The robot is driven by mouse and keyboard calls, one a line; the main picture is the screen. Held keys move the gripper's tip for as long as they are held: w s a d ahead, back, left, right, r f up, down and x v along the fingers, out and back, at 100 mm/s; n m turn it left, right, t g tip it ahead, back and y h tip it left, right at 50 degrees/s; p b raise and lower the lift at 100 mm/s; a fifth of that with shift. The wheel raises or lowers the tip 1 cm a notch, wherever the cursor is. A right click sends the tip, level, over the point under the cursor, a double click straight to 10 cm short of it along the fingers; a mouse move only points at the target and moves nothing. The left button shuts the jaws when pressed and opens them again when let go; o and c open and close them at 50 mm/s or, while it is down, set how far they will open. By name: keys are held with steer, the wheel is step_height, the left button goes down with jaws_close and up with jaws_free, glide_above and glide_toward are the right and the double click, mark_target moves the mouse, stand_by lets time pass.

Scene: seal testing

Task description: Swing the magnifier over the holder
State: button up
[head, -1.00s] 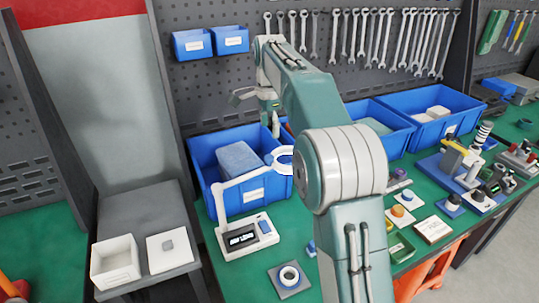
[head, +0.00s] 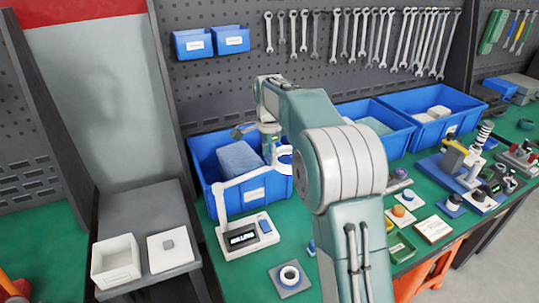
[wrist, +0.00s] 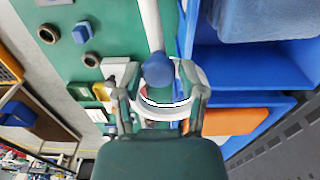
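The magnifier has a white jointed arm and a white ring lens (head: 285,160) in front of a blue bin. Its base (head: 247,237) carries a display and a blue button. A grey square plate with a white ring (head: 289,278), likely the holder, sits at the table's front, nearer than the lens. Contact cannot be told.
A blue bin (head: 205,185) with a grey-blue block stands behind the magnifier. More blue bins (head: 435,128) stand to the right. Small buttoned parts and a green tray (head: 400,250) lie right of my arm.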

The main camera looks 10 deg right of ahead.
jaws_close()
steer(key=shift+s, duration=0.15)
